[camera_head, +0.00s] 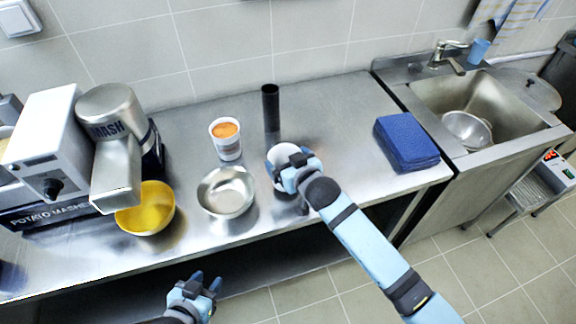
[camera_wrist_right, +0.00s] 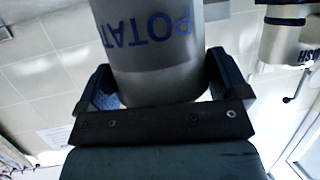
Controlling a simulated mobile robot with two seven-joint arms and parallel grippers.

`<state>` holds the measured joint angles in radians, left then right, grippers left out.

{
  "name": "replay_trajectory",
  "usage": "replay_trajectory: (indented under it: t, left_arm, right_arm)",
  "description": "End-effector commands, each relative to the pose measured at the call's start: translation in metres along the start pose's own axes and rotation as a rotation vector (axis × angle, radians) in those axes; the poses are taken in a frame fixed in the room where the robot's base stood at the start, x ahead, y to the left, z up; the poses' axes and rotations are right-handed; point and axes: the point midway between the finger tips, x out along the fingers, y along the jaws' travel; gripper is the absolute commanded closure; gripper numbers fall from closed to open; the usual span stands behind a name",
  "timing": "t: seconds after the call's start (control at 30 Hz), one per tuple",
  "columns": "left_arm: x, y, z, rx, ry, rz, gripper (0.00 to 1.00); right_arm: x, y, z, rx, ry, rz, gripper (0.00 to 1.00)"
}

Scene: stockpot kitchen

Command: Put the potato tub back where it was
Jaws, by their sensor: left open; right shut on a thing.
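The potato tub (camera_head: 281,153) is a grey-white cylinder with a pale, empty-looking inside, above or on the steel counter right of centre. In the right wrist view the tub (camera_wrist_right: 155,62) fills the top middle, its blue "POTAT" lettering upside down. My right gripper (camera_head: 292,172) is shut on the tub; the two fingers clasp its sides in the wrist view. I cannot tell whether the tub's base touches the counter. My left gripper (camera_head: 203,284) is open and empty, in front of the counter's front edge.
A tub with orange contents (camera_head: 228,147), a dark upright cylinder (camera_head: 271,108) and a steel bowl (camera_head: 226,190) stand near the potato tub. The potato masher (camera_head: 112,150) and a yellow bowl (camera_head: 146,222) are left. Blue cloths (camera_head: 407,142) and the sink (camera_head: 480,100) are right.

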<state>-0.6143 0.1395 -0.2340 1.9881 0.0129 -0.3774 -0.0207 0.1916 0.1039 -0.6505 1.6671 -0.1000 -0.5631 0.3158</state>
Motion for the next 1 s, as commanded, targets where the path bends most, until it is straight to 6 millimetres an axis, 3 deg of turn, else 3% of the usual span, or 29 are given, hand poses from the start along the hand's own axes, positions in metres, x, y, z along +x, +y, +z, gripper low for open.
replay_trajectory:
  t: [0.17,0.57,0.6,0.87,1.0]
  left_arm:
    - [-0.001,0.0,-0.002,0.0,0.003,0.0,0.57]
    - [-0.001,0.0,-0.004,0.0,0.009,0.001,0.57]
    - [-0.001,0.0,-0.005,0.0,0.009,0.001,0.57]
    - [-0.001,0.001,-0.004,0.0,0.006,0.001,0.57]
    - [0.0,0.001,-0.002,0.0,0.004,0.001,0.57]
  right_arm:
    - [0.007,0.0,0.02,0.0,-0.001,0.0,0.46]
    - [0.009,0.0,0.025,0.001,0.0,0.0,0.46]
    - [0.009,0.0,0.024,0.0,0.0,0.0,0.0]
    - [0.008,0.0,0.022,0.0,0.0,0.0,0.0]
    - [-0.006,0.0,0.022,0.001,0.001,-0.001,0.0]
